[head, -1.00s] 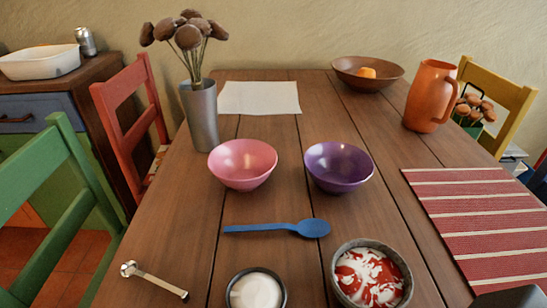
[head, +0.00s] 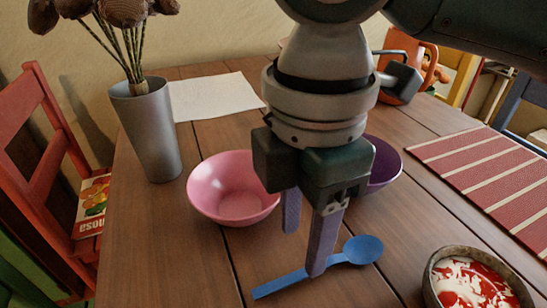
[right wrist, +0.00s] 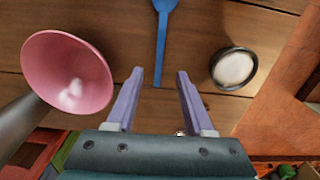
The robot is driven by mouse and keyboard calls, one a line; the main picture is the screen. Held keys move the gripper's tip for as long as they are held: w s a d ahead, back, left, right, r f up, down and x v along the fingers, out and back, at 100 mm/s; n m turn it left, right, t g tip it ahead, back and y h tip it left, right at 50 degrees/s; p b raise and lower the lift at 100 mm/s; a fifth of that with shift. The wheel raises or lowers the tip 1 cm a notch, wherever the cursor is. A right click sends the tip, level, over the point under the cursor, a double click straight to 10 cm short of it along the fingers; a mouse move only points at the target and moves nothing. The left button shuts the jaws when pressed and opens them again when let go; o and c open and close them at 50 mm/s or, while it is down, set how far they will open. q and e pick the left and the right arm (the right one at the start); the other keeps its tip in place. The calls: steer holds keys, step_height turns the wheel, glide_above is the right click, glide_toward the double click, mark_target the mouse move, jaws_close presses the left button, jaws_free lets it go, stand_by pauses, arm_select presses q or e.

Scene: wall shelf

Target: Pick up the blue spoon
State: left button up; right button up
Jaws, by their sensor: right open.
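The blue spoon (head: 363,249) lies on the wooden table, its bowl to the right and its handle pointing to the lower left in the head view. My right gripper (head: 305,248) points down over the spoon, open and empty, and one finger hides part of the handle. In the right wrist view the spoon's handle (right wrist: 161,40) runs between the two fingertips of my right gripper (right wrist: 160,74). I cannot tell whether the fingers touch the spoon or hover just above it. My left gripper is not in view.
A pink bowl (head: 228,192) stands close to the left of the gripper. A purple bowl (head: 385,165) is partly hidden behind it. A bowl with red and white contents (head: 470,284) is at the lower right. A small white-filled bowl (right wrist: 233,67) shows in the right wrist view.

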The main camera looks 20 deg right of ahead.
mark_target(299, 276)
step_height(299, 276, down, 6)
steer(key=shift+d+f+b, duration=0.1)
steer(key=shift+f+b, duration=0.05)
steer(key=shift+b, duration=0.9)
steer(key=shift+f, duration=0.3)
steer(key=shift+c, duration=0.2)
steer(key=shift+c, duration=1.4)
jaws_close()
